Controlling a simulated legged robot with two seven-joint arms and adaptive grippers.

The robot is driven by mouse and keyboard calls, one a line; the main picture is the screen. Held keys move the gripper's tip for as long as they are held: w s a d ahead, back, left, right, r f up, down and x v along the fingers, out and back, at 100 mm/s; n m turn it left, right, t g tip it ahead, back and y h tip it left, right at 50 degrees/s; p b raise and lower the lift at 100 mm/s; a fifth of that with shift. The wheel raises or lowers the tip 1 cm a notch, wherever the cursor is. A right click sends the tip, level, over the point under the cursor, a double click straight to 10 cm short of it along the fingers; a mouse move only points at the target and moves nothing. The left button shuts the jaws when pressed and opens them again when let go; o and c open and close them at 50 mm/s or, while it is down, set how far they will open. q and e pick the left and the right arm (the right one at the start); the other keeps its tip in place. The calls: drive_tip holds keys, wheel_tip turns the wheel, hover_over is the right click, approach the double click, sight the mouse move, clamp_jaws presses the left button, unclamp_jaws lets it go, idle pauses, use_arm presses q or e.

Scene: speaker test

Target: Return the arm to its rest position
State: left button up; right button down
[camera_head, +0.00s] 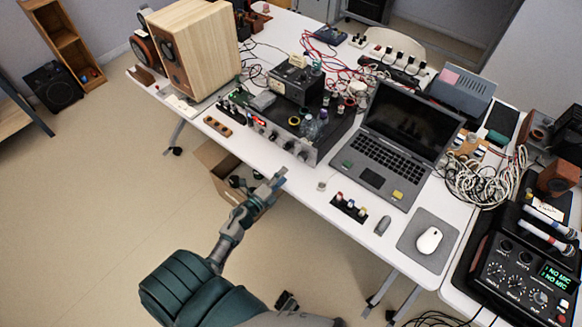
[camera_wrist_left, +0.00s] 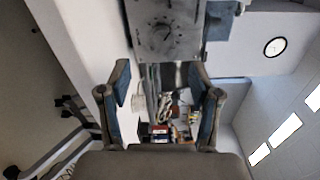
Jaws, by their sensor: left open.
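My left arm comes in at the bottom of the head view, with a dark green padded section and grey links. My left gripper (camera_head: 270,184) is in front of the white table's (camera_head: 272,150) front edge, above a cardboard box on the floor. In the left wrist view the two fingers of the left gripper (camera_wrist_left: 162,92) are spread apart with nothing held between them. A grey panel with a dial (camera_wrist_left: 166,32) shows beyond the fingers there. My right gripper cannot be made out in either view.
The table holds a wooden speaker (camera_head: 208,45), electronic gear, a laptop (camera_head: 385,165), a mouse (camera_head: 428,240) and tangled cables (camera_head: 485,178). An open cardboard box (camera_head: 218,165) stands below the front edge. A mixer (camera_head: 515,280) is at right.

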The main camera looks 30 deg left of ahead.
use_arm(q)
drive_tip(key=shift+s+a, duration=0.1)
drive_tip(key=shift+s, duration=0.9)
drive_tip(key=s+d+f+n+g, duration=0.2)
drive_tip(key=s+d+n+g, duration=0.35)
drive_tip(key=s, duration=0.25)
drive_tip(key=s+d+f+n+g+y, duration=0.1)
drive_tip(key=s+d+n+g, duration=0.35)
drive_tip(key=s+n, duration=0.3)
drive_tip(key=s+d+f+n+g, duration=0.2)
drive_tip(key=s+d+n+g, duration=0.35)
drive_tip(key=s, duration=0.35)
drive_tip(key=s+f, duration=0.2)
drive_tip(key=f, duration=1.3)
drive_tip(key=s+f, duration=0.3)
drive_tip(key=f, duration=1.2)
drive_tip(key=shift+m+g, duration=0.35)
drive_tip(key=shift+g, duration=0.1)
